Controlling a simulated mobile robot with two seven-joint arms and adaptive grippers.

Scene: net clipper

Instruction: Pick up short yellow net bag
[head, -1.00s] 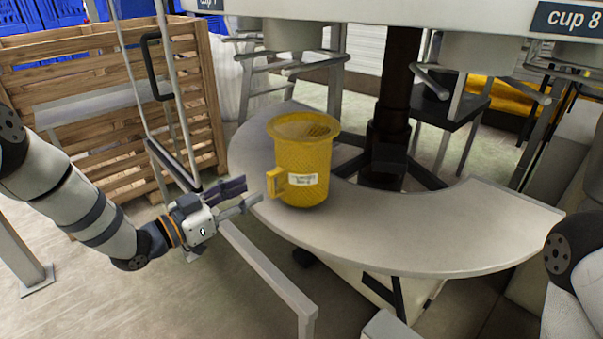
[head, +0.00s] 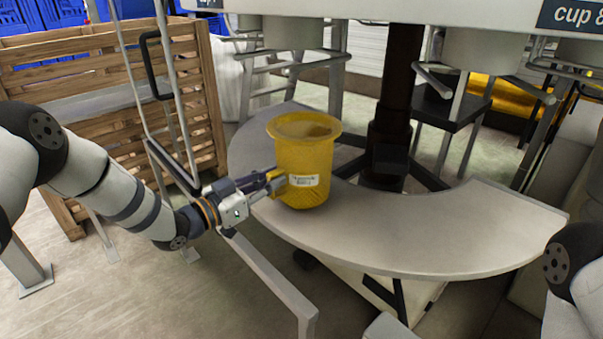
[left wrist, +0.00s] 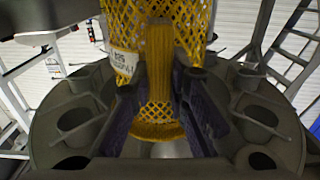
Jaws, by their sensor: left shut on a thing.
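The short yellow net bag (head: 305,165) stands upright on the curved grey table, with a wide flared rim and a white label on its side. Its handle points left toward my left gripper (head: 272,183). My left gripper is shut on the bag's handle. In the left wrist view the yellow net (left wrist: 158,75) runs down between the two dark finger pads (left wrist: 160,100), with the label to the left. My right gripper is not in view; only part of my right arm shows at the right edge.
The curved table (head: 440,235) is clear to the right of the bag. A dark post (head: 390,120) rises behind it. A wooden crate (head: 110,80) stands at the left, and metal rails (head: 270,280) run below my left gripper. Cup holders hang overhead.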

